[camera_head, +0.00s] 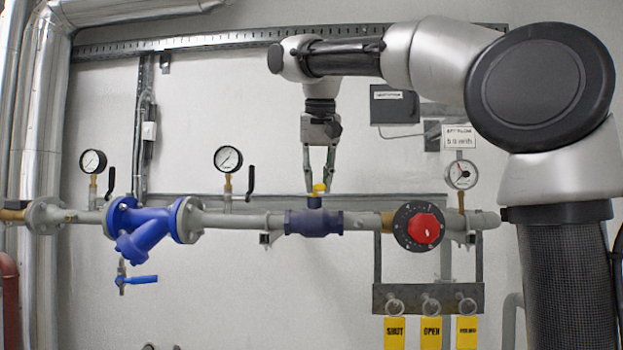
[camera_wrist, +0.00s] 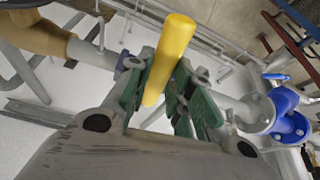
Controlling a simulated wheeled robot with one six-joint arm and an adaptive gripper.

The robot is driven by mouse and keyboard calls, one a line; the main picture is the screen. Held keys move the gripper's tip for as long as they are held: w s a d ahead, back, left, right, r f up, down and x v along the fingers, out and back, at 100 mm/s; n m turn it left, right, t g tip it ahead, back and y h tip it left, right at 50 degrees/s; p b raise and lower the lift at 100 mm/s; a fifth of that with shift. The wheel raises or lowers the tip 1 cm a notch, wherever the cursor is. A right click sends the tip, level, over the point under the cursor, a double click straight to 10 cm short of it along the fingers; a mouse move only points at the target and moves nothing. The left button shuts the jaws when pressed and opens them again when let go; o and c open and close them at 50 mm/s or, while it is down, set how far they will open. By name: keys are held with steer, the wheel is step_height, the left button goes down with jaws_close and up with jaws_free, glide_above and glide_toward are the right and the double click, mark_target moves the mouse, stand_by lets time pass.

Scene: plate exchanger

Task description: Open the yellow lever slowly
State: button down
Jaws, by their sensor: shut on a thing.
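The yellow lever (camera_head: 319,188) sits on top of the dark blue valve body (camera_head: 314,222) in the middle of the horizontal pipe. In the head view it looks short, seen nearly end-on. In the wrist view the lever (camera_wrist: 169,58) is a long yellow bar running up between the fingers. My gripper (camera_head: 320,188) points down from above the valve. Its green-padded fingers (camera_wrist: 160,92) are shut on the lever, one on each side. The lever's joint with the valve is hidden in the wrist view.
A blue strainer (camera_head: 150,228) and gauges (camera_head: 229,160) lie left along the pipe. A red knob (camera_head: 424,229) and another gauge (camera_head: 461,175) are right of the valve. Yellow tags (camera_head: 431,332) hang below. The wall above the pipe's left half is mostly clear.

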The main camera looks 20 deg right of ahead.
steer(key=shift+d, duration=0.25)
steer(key=c, duration=1.3)
jaws_free()
steer(key=shift+o, duration=0.2)
steer(key=d+v, duration=0.1)
steer(key=v, duration=1.1)
steer(key=shift+a, duration=0.4)
steer(key=shift+s, duration=0.1)
